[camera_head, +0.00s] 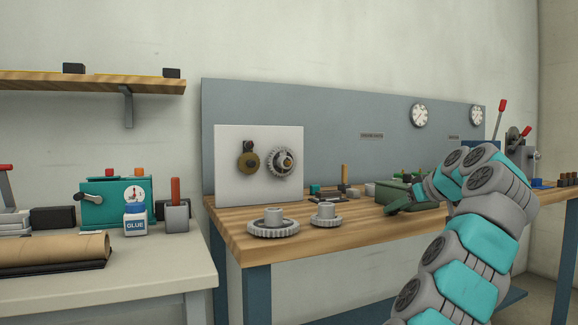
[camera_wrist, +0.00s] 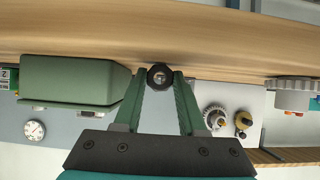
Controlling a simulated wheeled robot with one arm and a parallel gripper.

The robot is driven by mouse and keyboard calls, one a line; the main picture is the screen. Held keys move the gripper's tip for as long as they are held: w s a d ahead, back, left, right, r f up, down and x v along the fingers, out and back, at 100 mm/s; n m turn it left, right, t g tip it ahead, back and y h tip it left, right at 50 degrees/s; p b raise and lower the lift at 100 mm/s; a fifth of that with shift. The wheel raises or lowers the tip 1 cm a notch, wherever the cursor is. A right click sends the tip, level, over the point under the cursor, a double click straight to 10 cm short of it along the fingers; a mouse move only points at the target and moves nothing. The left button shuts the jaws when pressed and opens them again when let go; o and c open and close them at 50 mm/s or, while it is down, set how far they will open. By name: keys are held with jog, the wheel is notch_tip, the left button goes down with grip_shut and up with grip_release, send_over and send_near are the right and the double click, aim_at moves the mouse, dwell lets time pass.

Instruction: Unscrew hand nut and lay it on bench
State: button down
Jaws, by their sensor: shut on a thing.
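My gripper (camera_wrist: 160,88) is shut on the hand nut (camera_wrist: 160,72), a small dark knob-like ring with a light centre, held between the green fingertips. The white panel (camera_head: 231,180) at the bench's left carries a steel gear (camera_head: 279,163) and a brass gear (camera_head: 247,162), well left of my gripper.
Two loose grey gears, a large one (camera_head: 262,229) and a smaller one (camera_head: 325,220), lie on the bench's left front. A green bin (camera_wrist: 70,75) is close beside my gripper in the wrist view. Small tools lie towards the back. Bare wood lies between gears and gripper.

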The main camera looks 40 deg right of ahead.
jog(key=shift+c, duration=2)
grip_release()
jog(key=p+v, duration=0.1)
jog(key=v, duration=0.6)
jog(key=shift+s+r, duration=0.2)
jog(key=shift+s, duration=0.15)
jog(key=shift+s, duration=0.1)
